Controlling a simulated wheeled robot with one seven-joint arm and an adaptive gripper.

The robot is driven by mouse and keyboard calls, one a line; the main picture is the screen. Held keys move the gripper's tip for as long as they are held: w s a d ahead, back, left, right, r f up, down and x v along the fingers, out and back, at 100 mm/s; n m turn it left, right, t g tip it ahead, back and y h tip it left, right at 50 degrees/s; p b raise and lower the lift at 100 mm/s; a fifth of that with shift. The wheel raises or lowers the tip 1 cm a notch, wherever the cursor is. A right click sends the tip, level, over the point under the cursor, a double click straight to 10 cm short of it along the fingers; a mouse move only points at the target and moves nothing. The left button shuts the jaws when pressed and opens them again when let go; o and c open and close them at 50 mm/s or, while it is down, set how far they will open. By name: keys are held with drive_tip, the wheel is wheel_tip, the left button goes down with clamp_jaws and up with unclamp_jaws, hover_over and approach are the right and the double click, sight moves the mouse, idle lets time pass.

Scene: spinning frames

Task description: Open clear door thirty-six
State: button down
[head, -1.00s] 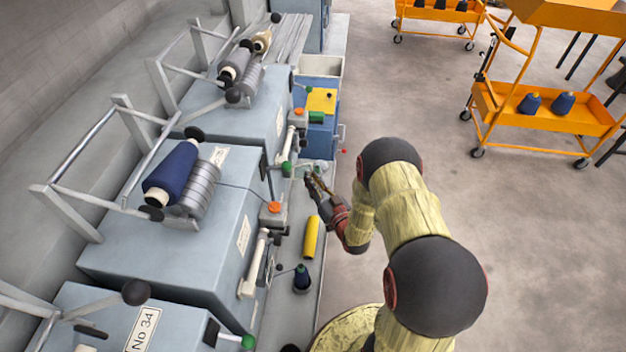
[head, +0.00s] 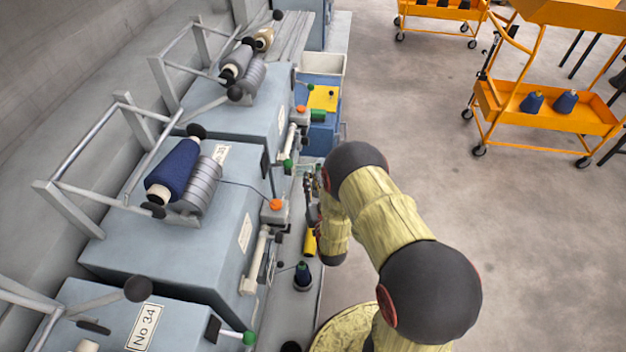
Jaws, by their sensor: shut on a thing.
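The No 34 label (head: 143,328) is on the nearest machine. The machine behind it has a label (head: 221,155) that seems to end in 5. The farther machine (head: 240,115), with a label too small to read, stands beyond. A small, pale see-through pane (head: 309,166), which I take for the clear door, shows at that farther machine's front right corner. My gripper (head: 312,182) is at this pane, seen from above and partly hidden by my wrist. It is shut on the pane's edge or handle; which one I cannot tell.
A yellow cylinder (head: 309,243) lies on the ledge below my wrist, partly covered. A blue box (head: 322,130) with a yellow top is beyond. Orange trolleys (head: 545,110) stand right. The floor between is clear.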

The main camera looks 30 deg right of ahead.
drive_tip(key=shift+a, duration=0.1)
drive_tip(key=c, duration=1.8)
unclamp_jaws()
drive_tip(key=shift+c, duration=0.2)
drive_tip(key=shift+o, duration=0.4)
drive_tip(key=shift+s, duration=0.1)
drive_tip(key=v, duration=1.2)
